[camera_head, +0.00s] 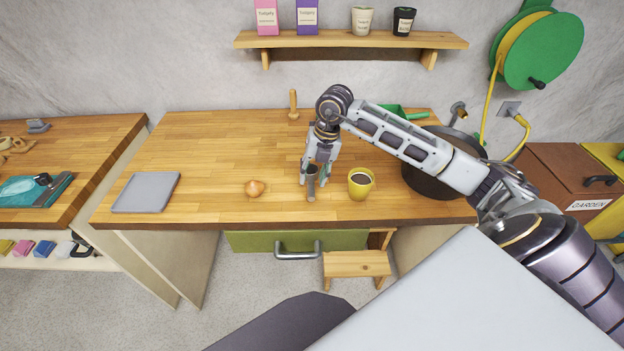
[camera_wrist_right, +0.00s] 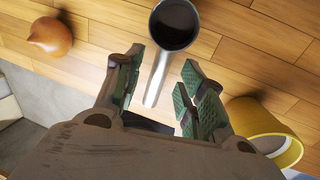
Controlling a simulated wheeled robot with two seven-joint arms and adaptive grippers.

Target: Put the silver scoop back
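The silver scoop (camera_head: 311,184) is on the wooden workbench, near its front edge, with its handle toward the front. In the right wrist view its round, dark-looking cup (camera_wrist_right: 175,22) lies beyond the fingertips and its pale handle (camera_wrist_right: 154,88) runs between the fingers. My right gripper (camera_head: 319,170) points down at the scoop; in the wrist view the gripper (camera_wrist_right: 160,72) is open, with a finger on each side of the handle and gaps showing. My left gripper is not in view.
A yellow pot with dark filling (camera_head: 361,186) stands close right of the scoop. A brown bulb (camera_head: 255,188) and grey tray (camera_head: 146,194) lie left. A dark basin (camera_head: 425,182) is partly behind my right arm. A wooden dibber (camera_head: 293,106) stands at the back. The bench's left-centre is clear.

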